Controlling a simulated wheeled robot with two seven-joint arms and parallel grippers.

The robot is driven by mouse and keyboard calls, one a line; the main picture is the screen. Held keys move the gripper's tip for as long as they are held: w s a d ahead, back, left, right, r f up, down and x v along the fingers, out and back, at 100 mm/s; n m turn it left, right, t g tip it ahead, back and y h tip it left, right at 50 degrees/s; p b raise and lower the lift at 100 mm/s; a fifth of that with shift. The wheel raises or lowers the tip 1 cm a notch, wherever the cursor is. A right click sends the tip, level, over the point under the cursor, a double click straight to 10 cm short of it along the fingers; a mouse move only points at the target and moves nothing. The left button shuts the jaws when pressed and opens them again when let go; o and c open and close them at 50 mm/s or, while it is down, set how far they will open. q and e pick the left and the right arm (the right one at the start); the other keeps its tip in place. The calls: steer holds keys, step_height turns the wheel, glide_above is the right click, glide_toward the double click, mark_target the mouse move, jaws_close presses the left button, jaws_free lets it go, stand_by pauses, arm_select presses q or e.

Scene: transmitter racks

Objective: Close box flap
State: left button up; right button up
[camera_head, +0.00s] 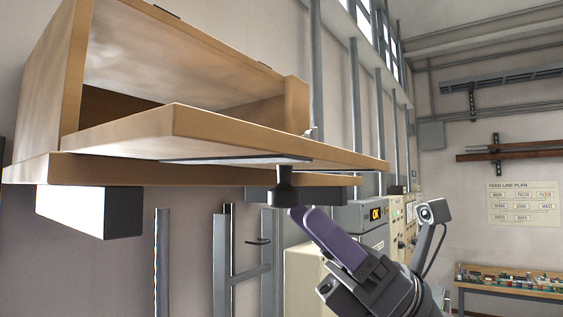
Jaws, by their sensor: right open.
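A wooden box (68,82) is at the upper left, its front open and its inside visible. Its flap (230,128) is folded down and sticks out nearly level towards the right. A dark knob (285,188) hangs from the flap's underside. My right gripper (308,214), with purple fingers, is just below and right of the knob, pointing up and left. It is open and appears empty; I cannot tell whether a finger touches the knob. My left gripper is out of view.
A wooden shelf board (95,170) lies under the box, with a pale block (85,208) below it. Grey cabinets (370,216) stand behind my right gripper. A bench (512,291) with small parts is at the lower right. Open room lies between the gripper and the right wall.

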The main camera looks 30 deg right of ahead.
mark_target(297, 205)
steer(key=x, duration=0.1)
steer(key=p+x, duration=0.1)
steer(key=x, duration=0.1)
steer(key=shift+w+d+r, duration=0.15)
steer(key=shift+w+r, duration=0.05)
steer(key=shift+w, duration=0.15)
steer(key=shift+a+r, duration=0.15)
steer(key=shift+a, duration=0.25)
steer(key=shift+w+d, duration=0.1)
steer(key=shift+c, duration=1.2)
jaws_close()
